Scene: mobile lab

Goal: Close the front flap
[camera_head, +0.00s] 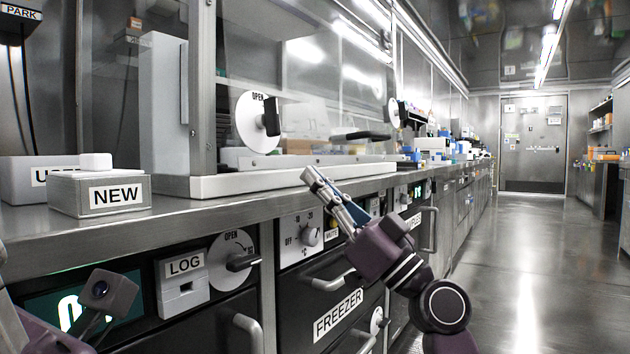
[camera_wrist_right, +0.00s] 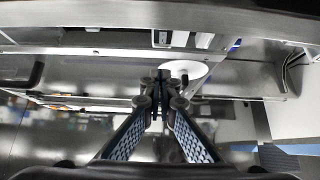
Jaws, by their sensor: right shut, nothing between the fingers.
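A clear front panel (camera_head: 305,75), which looks like the front flap, spans the front of the metal-framed cabinet on the counter. A black bar handle (camera_head: 361,135) is at its lower right. I cannot tell exactly how far the panel stands open. My right gripper (camera_head: 308,177) is shut and empty at the counter's front edge, below and left of the handle, apart from it. In the right wrist view its fingers (camera_wrist_right: 160,84) meet at the tips, with a white disc (camera_wrist_right: 184,70) behind. Of my left arm only the wrist shows at the lower left; its fingers are out of view.
A white dial marked OPEN (camera_head: 248,122) with a black knob is on the cabinet's left. A NEW box (camera_head: 75,193) stands at the counter's left. Below are a LOG box (camera_head: 181,288), a stove-like knob panel (camera_head: 297,238) and a FREEZER drawer (camera_head: 335,308). The aisle floor (camera_head: 525,260) is clear.

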